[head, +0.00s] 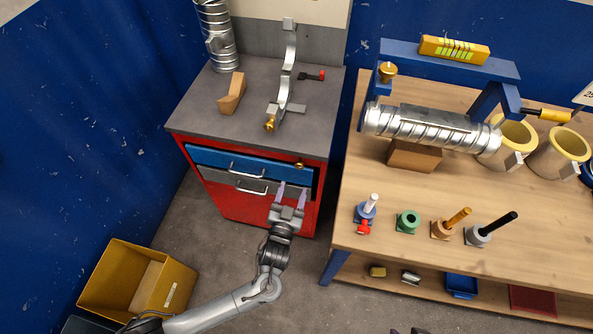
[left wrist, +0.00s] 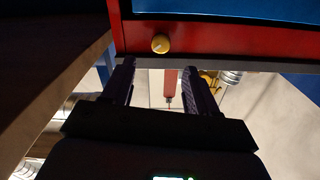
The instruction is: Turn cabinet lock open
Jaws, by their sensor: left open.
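The red cabinet (head: 238,204) has a blue top drawer (head: 222,158) and a grey drawer below it, each with a bar handle. A small brass lock knob (head: 300,166) sits at the upper right of the cabinet front. In the left wrist view the round lock knob (left wrist: 160,43) is on the red frame, just beyond the fingertips. My left gripper (head: 291,188) is open and empty, a little below the knob, and its fingers (left wrist: 160,78) look apart from it. At the bottom edge of the head view, two small dark tips may be my right gripper; their state is unclear.
A wooden workbench (head: 385,257) with a spiral duct (head: 425,130) and several knobbed tools stands right of the cabinet. A curved metal bracket (head: 288,75) and wooden block (head: 231,94) lie on the cabinet top. A yellow bin (head: 120,275) is on the floor at lower left.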

